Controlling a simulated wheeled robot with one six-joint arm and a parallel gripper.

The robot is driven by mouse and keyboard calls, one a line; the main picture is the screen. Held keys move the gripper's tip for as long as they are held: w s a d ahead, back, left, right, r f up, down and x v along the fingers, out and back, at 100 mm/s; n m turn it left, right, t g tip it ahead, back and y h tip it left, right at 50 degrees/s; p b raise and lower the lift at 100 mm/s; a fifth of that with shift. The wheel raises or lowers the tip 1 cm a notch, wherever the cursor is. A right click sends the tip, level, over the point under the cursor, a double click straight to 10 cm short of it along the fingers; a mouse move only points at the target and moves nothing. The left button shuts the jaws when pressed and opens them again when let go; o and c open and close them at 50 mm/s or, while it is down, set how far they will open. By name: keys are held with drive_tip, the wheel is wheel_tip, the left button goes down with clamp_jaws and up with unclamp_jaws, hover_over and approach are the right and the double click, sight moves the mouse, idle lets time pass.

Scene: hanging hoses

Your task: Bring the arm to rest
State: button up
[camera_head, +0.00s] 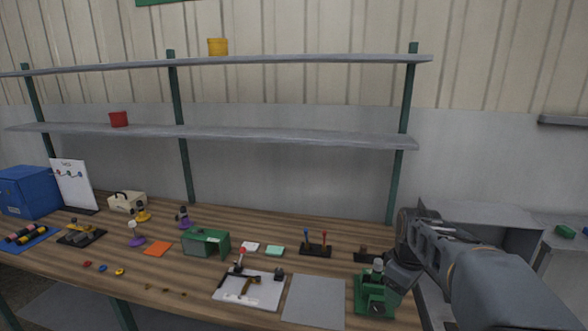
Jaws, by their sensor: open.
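My arm comes in from the right edge and reaches to the right end of the wooden workbench (325,238). Its dark end, my gripper (396,286), points down beside a green bench device (372,296). The gripper is open, and I see nothing held in it. Its fingertips are small and partly merge with the green device, so I cannot tell whether they touch it.
A grey mat (315,302) and a white board with a clamp (236,293) lie left of the green device. A rack with blue and red tools (316,249) stands behind. A green box (206,243), small coloured parts and a blue case (27,193) stand further left. Shelves (290,136) hang above.

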drive_tip(key=s+a+f+m+t, duration=0.2)
drive_tip(key=s+a+m, duration=0.5)
drive_tip(key=s, duration=0.6)
drive_tip(key=shift+s+a+f+m+t, duration=0.15)
drive_tip(key=shift+a+f+m+t, duration=0.25)
drive_tip(key=shift+f, duration=0.3)
